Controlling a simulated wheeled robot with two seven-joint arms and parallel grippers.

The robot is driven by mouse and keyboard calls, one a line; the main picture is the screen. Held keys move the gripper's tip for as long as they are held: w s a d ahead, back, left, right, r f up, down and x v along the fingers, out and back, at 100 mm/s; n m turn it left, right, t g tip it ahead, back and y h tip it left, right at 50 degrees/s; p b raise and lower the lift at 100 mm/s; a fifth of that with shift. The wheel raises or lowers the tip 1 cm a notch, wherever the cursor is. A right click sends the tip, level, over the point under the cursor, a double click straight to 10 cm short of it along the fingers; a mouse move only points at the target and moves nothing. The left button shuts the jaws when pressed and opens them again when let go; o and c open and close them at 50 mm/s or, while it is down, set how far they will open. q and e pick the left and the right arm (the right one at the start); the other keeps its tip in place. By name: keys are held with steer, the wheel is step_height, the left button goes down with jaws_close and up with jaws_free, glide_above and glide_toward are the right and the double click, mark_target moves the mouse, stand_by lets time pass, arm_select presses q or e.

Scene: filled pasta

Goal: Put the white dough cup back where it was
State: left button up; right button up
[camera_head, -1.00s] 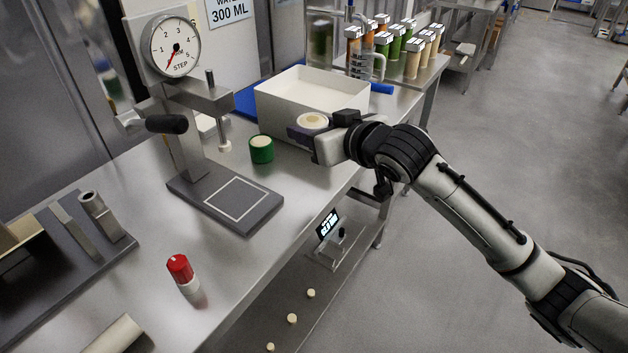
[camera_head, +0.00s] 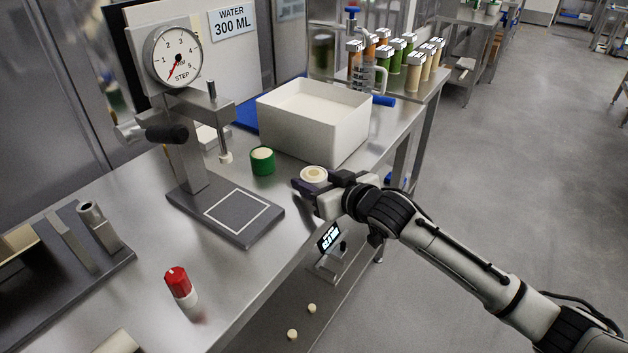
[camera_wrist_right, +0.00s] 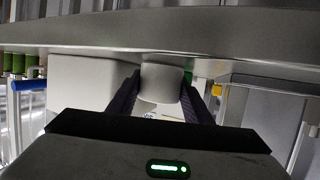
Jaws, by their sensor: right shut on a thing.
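The white dough cup (camera_head: 314,174), with pale dough showing at its top, is held upright between the fingers of my right gripper (camera_head: 308,184). In the right wrist view the white cup (camera_wrist_right: 161,83) sits between the two dark fingers of the gripper (camera_wrist_right: 160,98), which is shut on it. The cup is by the table's front edge, in front of the white bin; I cannot tell whether its base touches the table. A green cup (camera_head: 262,161) with dough stands on the table to its left. My left gripper is not in view.
The white bin (camera_head: 340,139) stands behind the cup. A press with a dial (camera_head: 178,56) and a dark base (camera_head: 262,222) stands left. A red-capped shaker (camera_head: 178,285) is near the front. The steel table (camera_head: 230,280) is bare between them.

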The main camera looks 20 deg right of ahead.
steer(key=shift+f, duration=0.1)
steer(key=o, duration=1.2)
steer(key=shift+o, duration=0.2)
steer(key=shift+s+r, duration=0.15)
steer(key=shift+r, duration=0.05)
steer(key=v, duration=1.1)
steer(key=shift+s, duration=0.35)
steer(key=shift+d+r, duration=0.1)
steer(key=shift+d, duration=0.05)
